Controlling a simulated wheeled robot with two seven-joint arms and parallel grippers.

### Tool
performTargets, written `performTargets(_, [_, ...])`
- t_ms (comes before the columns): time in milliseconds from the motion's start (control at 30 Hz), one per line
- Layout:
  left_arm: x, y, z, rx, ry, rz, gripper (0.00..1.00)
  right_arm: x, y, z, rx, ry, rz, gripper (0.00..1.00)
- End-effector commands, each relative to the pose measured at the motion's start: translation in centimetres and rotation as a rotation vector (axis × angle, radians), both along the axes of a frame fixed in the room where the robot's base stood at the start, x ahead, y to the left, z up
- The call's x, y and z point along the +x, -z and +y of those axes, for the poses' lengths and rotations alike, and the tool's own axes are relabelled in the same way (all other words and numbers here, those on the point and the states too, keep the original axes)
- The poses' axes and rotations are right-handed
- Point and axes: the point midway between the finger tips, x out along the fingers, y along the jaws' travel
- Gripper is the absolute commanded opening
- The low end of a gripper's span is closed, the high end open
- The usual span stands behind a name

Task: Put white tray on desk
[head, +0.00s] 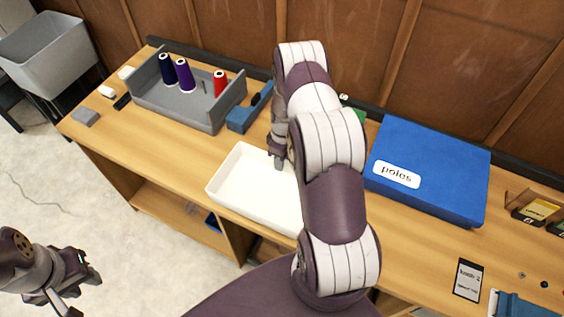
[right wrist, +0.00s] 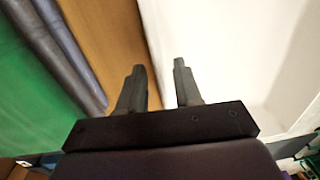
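The white tray (head: 228,187) is a shallow, empty rectangular tray at the middle of the wooden desk (head: 130,145), near the front edge. It looks flat on the desk. My right arm hides its right part. My right gripper (head: 278,160) points down at the tray's back side. In the right wrist view, the right gripper (right wrist: 158,72) is open, with the white tray's edge (right wrist: 152,45) running between its fingers. One finger is over the white inside, the other over wood. My left gripper (head: 82,292) is low at left, away from the desk, with its fingers apart.
A grey bin (head: 160,95) with several thread spools stands behind left. A blue tool-like object (head: 248,110) lies beside it. A blue box (head: 440,170) labelled "poles" is to the right. A dark card (head: 467,280) lies at front right.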

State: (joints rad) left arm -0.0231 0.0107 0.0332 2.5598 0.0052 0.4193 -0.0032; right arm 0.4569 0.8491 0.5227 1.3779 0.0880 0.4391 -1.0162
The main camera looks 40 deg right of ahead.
Motion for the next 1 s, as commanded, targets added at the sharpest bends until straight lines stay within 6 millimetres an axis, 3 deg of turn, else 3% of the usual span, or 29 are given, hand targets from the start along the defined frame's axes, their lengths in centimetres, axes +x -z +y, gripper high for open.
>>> performTargets(300, [0.0,1.2,0.0,0.0,0.0,0.001,0.34,0.2,-7.5,-0.5,-0.002,0.001,-0.003,0.34])
performTargets(500, [0.0,1.4,0.0,0.0,0.0,0.0,0.34,0.2,-10.5,0.0,-0.003,0.007,-0.002,0.34])
performTargets(567, [0.0,1.4,0.0,0.0,0.0,0.001,0.34,0.0,-12.3,1.9,-0.013,0.038,-0.011,0.34])
performTargets(667, [0.0,1.4,0.0,0.0,0.0,0.0,0.34,-2.0,-16.9,7.8,-0.037,0.149,-0.044,0.34])
performTargets(700, [0.0,1.4,0.0,0.0,0.0,0.0,0.34,-3.5,-18.4,10.1,-0.043,0.201,-0.061,0.34])
performTargets(800, [0.0,1.4,0.0,0.0,0.0,0.0,0.34,-7.9,-21.1,14.8,-0.042,0.323,-0.099,0.34])
performTargets(900, [0.0,1.4,0.0,0.0,0.0,0.001,0.34,-11.5,-22.2,17.1,-0.032,0.41,-0.125,0.34])
performTargets(1000, [0.0,1.4,0.0,0.0,0.0,0.0,0.34,-13.2,-22.4,17.9,-0.026,0.452,-0.131,0.34])
